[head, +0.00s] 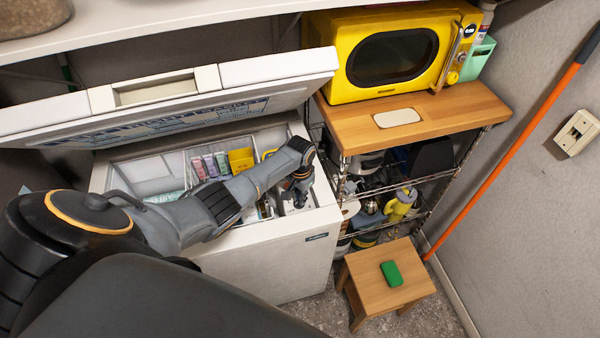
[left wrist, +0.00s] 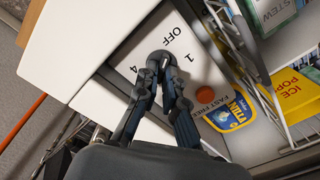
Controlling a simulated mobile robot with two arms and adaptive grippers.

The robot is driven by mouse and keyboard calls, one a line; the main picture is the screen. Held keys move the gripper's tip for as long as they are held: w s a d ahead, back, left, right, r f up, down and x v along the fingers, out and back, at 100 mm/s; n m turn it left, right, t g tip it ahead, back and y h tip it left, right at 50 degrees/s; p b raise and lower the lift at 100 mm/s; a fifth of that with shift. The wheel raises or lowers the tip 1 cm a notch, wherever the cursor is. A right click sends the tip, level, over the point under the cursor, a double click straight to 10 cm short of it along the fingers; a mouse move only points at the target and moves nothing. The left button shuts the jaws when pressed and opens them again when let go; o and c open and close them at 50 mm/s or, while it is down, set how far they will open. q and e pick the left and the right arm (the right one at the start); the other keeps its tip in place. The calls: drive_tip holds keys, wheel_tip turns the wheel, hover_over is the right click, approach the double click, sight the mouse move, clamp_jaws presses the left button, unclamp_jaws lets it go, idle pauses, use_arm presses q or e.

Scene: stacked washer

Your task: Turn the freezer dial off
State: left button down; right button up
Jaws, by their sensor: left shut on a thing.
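The white chest freezer (head: 275,262) stands open with its lid (head: 160,92) raised. In the left wrist view, its dial (left wrist: 163,57) is a dark round knob on a white panel, marked OFF, 1 and 4. The fingers cover much of the dial, and I cannot tell which mark it points to. My left gripper (head: 298,193) reaches down inside the freezer's right end. In the left wrist view, my left gripper (left wrist: 161,75) is shut on the dial, one finger on each side. My right gripper is not in view.
A red-orange round spot (left wrist: 205,95) lies beside the dial. Wire baskets hold food packs, including a yellow ice pop box (left wrist: 297,95). Right of the freezer are a shelf with a yellow microwave (head: 390,55) and a wooden stool (head: 365,285) bearing a green block (head: 391,273).

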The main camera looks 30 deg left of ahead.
use_arm(q)
drive_tip(key=c, duration=1.5)
unclamp_jaws()
drive_tip(key=shift+o, duration=0.2)
drive_tip(key=shift+r, duration=0.1)
wheel_tip(320, 180, up, 12)
